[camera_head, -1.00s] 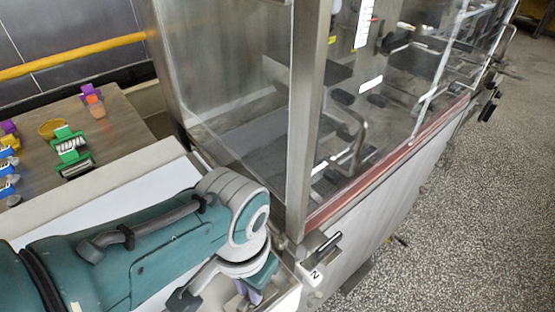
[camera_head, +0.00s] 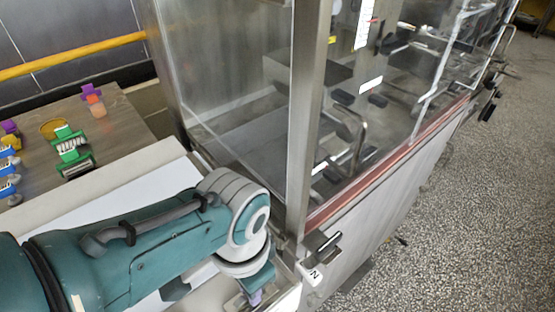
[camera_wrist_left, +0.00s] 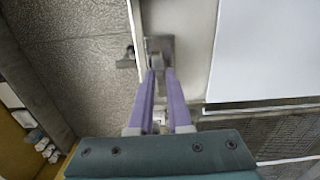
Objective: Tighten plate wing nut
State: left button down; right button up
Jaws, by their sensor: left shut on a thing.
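My left gripper (camera_wrist_left: 159,76) shows in the wrist view with two purple fingers reaching up the picture, their tips close together. They are shut on the wing nut, which is small, blurred and mostly hidden between the tips. A grey metal bracket or plate (camera_wrist_left: 160,45) lies just beyond the tips, against a pale panel. In the head view my left arm comes in from the left and bends down at the wrist. Only a bit of my left gripper (camera_head: 255,298) shows there, low beside the machine's front corner; the nut is hidden. My right gripper is not in view.
The glazed steel enrober (camera_head: 305,120) stands right beside my wrist, with a black-handled latch (camera_head: 325,244) at its corner. Speckled floor at right is clear.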

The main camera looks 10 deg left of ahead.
dwell(0.6)
pick_arm(q)
jog(key=c, duration=0.9)
grip_release()
notch_tip(320, 180, up, 10)
jog(key=p, duration=0.5)
jog(key=shift+p, duration=0.4)
